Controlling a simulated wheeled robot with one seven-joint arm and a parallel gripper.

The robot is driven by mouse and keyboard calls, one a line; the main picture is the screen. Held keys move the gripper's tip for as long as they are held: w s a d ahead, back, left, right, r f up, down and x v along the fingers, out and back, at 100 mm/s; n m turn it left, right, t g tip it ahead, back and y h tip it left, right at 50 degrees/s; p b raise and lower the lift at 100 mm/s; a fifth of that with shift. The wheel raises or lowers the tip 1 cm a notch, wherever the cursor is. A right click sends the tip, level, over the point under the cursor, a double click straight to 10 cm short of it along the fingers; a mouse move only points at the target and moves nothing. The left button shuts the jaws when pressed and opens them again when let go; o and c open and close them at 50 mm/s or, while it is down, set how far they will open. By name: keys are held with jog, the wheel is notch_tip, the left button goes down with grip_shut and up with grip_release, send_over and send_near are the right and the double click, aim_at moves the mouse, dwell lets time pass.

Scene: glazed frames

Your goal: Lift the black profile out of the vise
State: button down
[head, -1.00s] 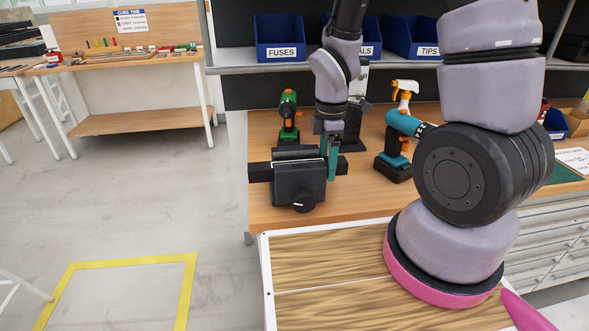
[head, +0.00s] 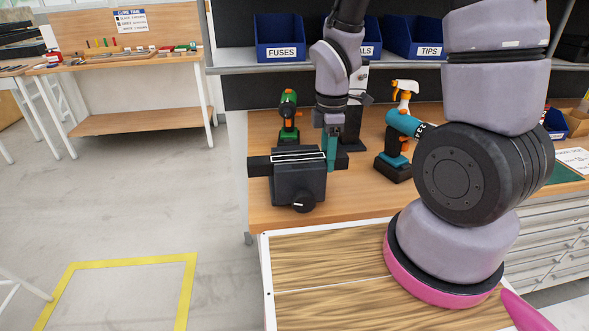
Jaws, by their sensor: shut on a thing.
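The black profile (head: 259,167) is a dark bar lying crosswise at the top of the grey-black vise (head: 299,188) on the wooden bench. Its left end sticks out left of the vise and its right end sticks out right. My gripper (head: 331,153), with teal fingers, points down at the right part of the profile, just right of the vise. It is shut on the profile there. The profile looks about level. The vise body hides its middle, and I cannot tell whether it is clear of the jaws.
A green drill (head: 289,118) stands behind the vise. A teal drill (head: 396,145) and a spray bottle (head: 405,93) stand to the right of my gripper. Blue bins (head: 280,38) sit on the shelf above. The bench is bare in front of the teal drill.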

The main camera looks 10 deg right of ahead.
jog(key=shift+r, duration=2.95)
